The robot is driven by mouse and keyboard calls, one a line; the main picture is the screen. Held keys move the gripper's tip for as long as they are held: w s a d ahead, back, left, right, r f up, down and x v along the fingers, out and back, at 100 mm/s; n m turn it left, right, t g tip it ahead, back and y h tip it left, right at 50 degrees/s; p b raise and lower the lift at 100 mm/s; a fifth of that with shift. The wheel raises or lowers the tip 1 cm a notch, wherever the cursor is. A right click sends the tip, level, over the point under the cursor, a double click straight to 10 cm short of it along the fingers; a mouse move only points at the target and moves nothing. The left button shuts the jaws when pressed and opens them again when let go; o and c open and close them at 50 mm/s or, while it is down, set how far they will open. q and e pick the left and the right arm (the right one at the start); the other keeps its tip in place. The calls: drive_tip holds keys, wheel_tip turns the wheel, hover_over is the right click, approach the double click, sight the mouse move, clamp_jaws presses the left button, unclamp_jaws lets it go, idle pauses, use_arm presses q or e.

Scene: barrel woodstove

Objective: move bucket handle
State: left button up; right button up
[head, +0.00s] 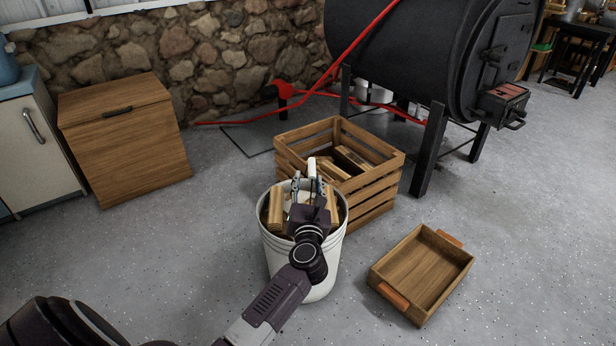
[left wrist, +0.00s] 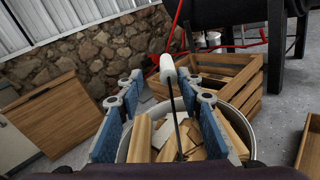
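A white bucket (head: 302,280) stands on the floor, filled with wood pieces (head: 276,208); it also shows in the left wrist view (left wrist: 124,150). Its handle (head: 312,168) is raised, with a white grip on top. My left gripper (head: 308,184) is over the bucket's mouth. In the left wrist view, the gripper's (left wrist: 164,80) blue-padded fingers are spread, with the handle's white grip (left wrist: 168,68) and dark rod between them. A gap shows on both sides of the handle, and I see no contact. My right gripper is not in view.
A slatted wooden crate (head: 375,205) with wood stands just behind the bucket. A wooden tray (head: 425,275) lies to the right. The black barrel stove (head: 410,55) stands on legs behind. A wooden chest (head: 125,140) is at left. Open floor lies between chest and bucket.

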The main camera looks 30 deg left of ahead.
use_arm(q)
drive_tip(key=shift+p+v, duration=0.35)
drive_tip(key=shift+v, duration=1.55)
